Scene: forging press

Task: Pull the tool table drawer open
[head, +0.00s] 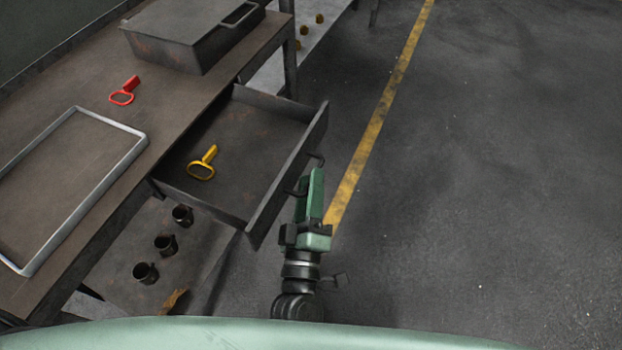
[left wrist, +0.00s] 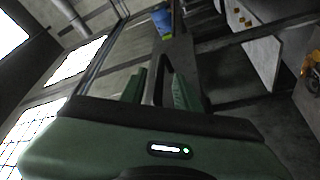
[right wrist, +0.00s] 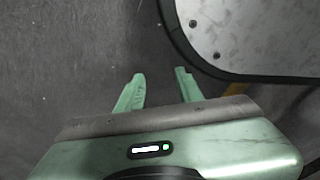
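The tool table (head: 62,92) stands at the left in the head view. Its drawer (head: 238,140) is pulled well out towards the right, and a yellow-handled tool (head: 203,165) lies inside. A dark bar handle (head: 291,192) is on the drawer front, its middle hidden by my left gripper (head: 309,185). The left fingers are at the handle; whether they touch it cannot be told. In the left wrist view, the left gripper (left wrist: 157,88) has its fingers apart, with a dark shape between them. My right gripper (right wrist: 160,88) is open and empty above the floor.
On the table are a red-handled tool (head: 124,91), a metal frame (head: 136,150) and a dark box (head: 186,40). Several dark cups (head: 166,245) stand on the shelf below. Open floor (head: 480,150) with a yellow line (head: 381,108) lies to the right.

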